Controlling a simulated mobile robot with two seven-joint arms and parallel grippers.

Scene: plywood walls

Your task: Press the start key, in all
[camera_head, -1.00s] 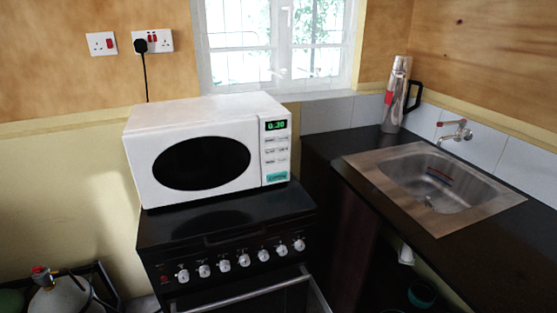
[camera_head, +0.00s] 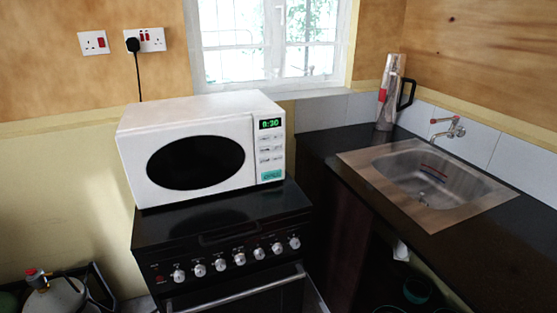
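A white microwave (camera_head: 190,105) with a dark oval door window stands on top of the black stove. Its control panel (camera_head: 270,150) is on the right side of the front. A green display (camera_head: 270,124) lights at the top of the panel, with several small grey keys below it. A teal key (camera_head: 271,174) sits at the bottom of the panel; its lettering is too small to read. The microwave door is shut. Neither of my grippers shows in the head view.
The stove (camera_head: 222,240) has several knobs and an oven handle. To the right, a dark counter (camera_head: 480,245) holds a steel sink (camera_head: 430,178) and a flask (camera_head: 389,95). A gas cylinder (camera_head: 55,297) stands at the lower left. Floor in front of the stove is barely visible.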

